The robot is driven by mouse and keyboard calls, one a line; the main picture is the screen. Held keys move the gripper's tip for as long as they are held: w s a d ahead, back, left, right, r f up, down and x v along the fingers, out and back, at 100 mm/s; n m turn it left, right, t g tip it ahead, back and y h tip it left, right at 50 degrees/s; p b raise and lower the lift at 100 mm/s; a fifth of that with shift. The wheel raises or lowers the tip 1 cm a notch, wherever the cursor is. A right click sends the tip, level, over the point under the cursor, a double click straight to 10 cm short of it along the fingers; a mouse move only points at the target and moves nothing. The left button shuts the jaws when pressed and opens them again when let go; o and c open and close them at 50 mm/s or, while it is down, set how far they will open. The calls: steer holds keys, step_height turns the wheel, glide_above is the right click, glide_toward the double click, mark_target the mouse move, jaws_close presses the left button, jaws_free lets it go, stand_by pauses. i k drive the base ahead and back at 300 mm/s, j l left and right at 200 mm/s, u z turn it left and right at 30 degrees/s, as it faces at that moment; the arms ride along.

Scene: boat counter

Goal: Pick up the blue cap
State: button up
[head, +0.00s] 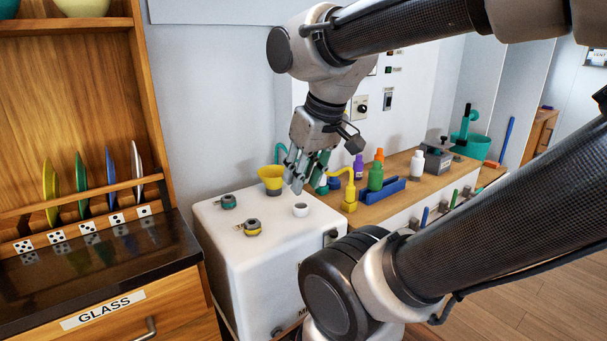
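My gripper (296,184) hangs pointing down above the back right part of a white box-shaped appliance. Its fingers look apart, with nothing seen between their tips. I cannot pick out a blue cap for certain. A small blue piece (334,183) shows just right of the gripper, partly hidden, and I cannot tell what it is. A small white cup-like piece (300,210) with a dark opening stands on the appliance below the gripper.
The white appliance (225,245) also bears a teal tape measure (228,202), a yellow one (248,227) and a yellow funnel-like cup (271,178). A wooden counter to the right holds a green bottle (376,177), a purple bottle (358,167) and a blue tray (392,190).

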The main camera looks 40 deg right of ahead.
mark_target(334, 183)
steer(key=l, duration=1)
steer(key=k+l, duration=0.15)
steer(key=l, duration=0.9)
steer(key=i+l, duration=0.25)
steer(key=i+l+z, duration=0.1)
steer(key=l, duration=0.4)
steer(key=i, duration=0.1)
